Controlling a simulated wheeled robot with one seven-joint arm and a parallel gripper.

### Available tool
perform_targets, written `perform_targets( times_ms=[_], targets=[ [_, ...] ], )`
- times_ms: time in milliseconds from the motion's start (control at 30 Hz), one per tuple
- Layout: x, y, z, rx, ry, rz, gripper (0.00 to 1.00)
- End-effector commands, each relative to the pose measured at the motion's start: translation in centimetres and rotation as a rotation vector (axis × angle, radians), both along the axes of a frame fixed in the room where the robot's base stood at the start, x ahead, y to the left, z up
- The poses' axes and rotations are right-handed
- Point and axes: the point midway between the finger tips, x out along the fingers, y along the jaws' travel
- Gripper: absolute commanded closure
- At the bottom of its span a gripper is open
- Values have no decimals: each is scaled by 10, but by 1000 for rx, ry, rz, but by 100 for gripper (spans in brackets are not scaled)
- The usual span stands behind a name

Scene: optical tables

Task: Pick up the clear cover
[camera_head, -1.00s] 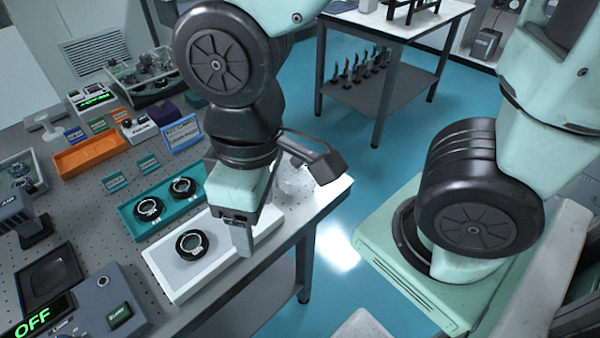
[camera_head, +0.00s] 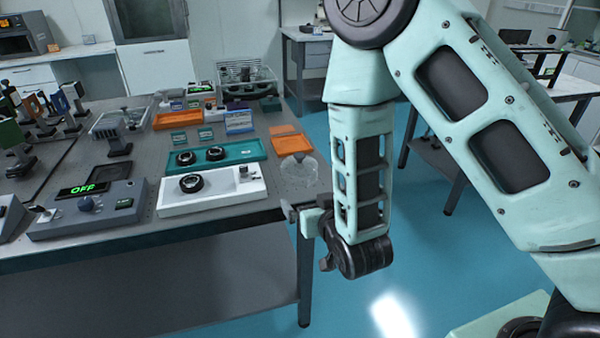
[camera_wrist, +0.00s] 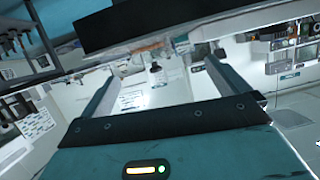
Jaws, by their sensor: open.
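The clear cover (camera_head: 300,176) is a round, see-through dome at the right front corner of the perforated table, right of the white tray. My gripper (camera_head: 289,209) is at the table's front edge, just in front of and below the cover in the head view. It looks turned sideways and apart from the cover. In the wrist view, the two fingers of my gripper (camera_wrist: 158,84) stand wide apart with nothing between them. I cannot make out the cover in the wrist view.
Left of the cover, the white tray (camera_head: 228,198) holds a black ring mount (camera_head: 191,183). Behind are a teal tray (camera_head: 240,155) and an orange tray (camera_head: 292,145). A grey control box (camera_head: 70,217) reading OFF stands left. Blue floor (camera_head: 420,270) is open at the right.

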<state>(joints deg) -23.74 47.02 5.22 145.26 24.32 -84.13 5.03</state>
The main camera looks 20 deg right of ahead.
Motion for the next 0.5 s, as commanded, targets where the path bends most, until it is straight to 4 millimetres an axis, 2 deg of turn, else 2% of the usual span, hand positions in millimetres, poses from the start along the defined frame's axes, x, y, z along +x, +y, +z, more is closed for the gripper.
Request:
perform_targets(
  times_ms=[33,200,500],
  targets=[
    [0,-7,-6,-16,-41,-13,0],
    [1,-20,-5,-48,-149,-36,0],
    [11,-22,-10,-52,-181,-44,0]
  ],
)
